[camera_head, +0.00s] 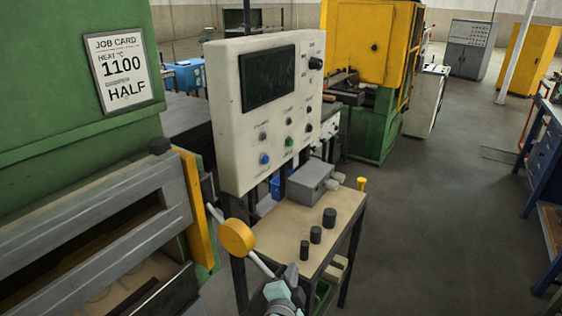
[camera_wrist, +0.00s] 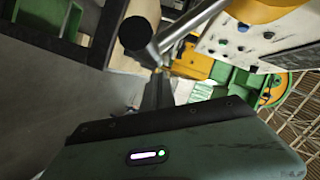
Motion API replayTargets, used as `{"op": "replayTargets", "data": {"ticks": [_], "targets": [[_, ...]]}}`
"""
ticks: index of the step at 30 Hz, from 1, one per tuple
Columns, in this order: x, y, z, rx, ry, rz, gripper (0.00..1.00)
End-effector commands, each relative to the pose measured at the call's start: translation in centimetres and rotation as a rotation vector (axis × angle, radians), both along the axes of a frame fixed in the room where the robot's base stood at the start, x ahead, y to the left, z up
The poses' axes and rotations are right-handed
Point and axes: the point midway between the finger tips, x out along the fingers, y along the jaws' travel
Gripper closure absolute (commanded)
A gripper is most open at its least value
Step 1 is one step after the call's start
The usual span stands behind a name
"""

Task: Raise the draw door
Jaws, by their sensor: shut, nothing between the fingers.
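The green furnace's grey front (camera_head: 110,215) is at the lower left of the head view. I cannot tell clearly which of its grey bars is the draw door; dark gaps and a pale surface show between and below them. Beside it is a lever with a yellow round hub (camera_head: 236,237) and a pale rod (camera_head: 262,264). The hub (camera_wrist: 250,8) and rod (camera_wrist: 190,28) also show in the wrist view. My gripper (camera_head: 290,274) is shut and empty by the rod's lower end; its dark fingers (camera_wrist: 157,92) point toward it. I cannot tell whether they touch.
A small bench (camera_head: 280,228) with black cylinders (camera_head: 329,217) and a grey box (camera_head: 312,182) stands close to my gripper. A white control panel (camera_head: 265,110) rises behind the lever. A job card (camera_head: 122,68) reads 1100 and HALF.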

Motion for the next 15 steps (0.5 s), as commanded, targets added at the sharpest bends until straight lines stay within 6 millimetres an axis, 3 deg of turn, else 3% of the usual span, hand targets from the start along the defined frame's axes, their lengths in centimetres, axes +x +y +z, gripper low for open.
{"op": "replayTargets", "data": {"ticks": [4, 15], "targets": [[0.3, 0.5, -1.4, 0.034, -0.017, 0.001, 1.0], [0.5, 1.2, -2.0, 0.054, -0.025, 0.009, 1.0]]}}
